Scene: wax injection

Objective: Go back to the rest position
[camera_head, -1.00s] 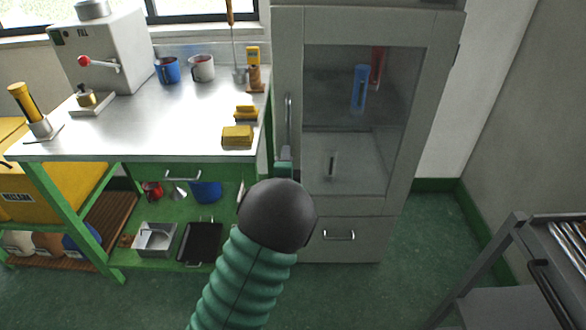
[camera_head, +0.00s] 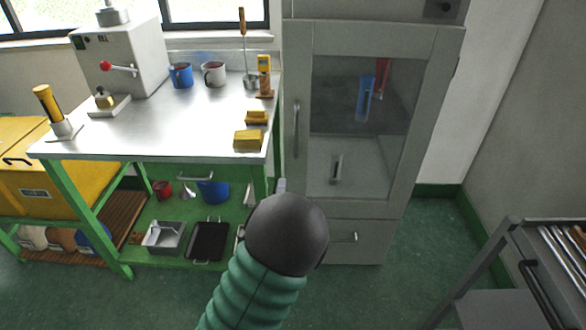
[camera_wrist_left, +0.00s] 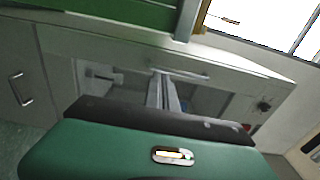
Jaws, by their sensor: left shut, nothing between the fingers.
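My left arm comes up from the bottom of the head view, and its dark rounded joint hides most of the left gripper (camera_head: 281,186). Only a small grey tip shows above the joint, in front of the gap between the bench and the cabinet. In the left wrist view the fingers (camera_wrist_left: 163,95) are together and empty, with the cabinet front behind them. The tall grey cabinet (camera_head: 430,110) has its glass door closed. Its vertical door handle (camera_head: 296,128) stands above the gripper tip, apart from it in the picture. My right gripper is not in view.
A steel-topped green bench (camera_head: 190,130) stands at the left with mugs, yellow blocks and a machine (camera_head: 120,60). Trays and a blue bucket (camera_head: 213,191) sit on its lower shelf. A grey cart (camera_head: 515,260) is at the right. Green floor (camera_head: 435,235) lies free between cabinet and cart.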

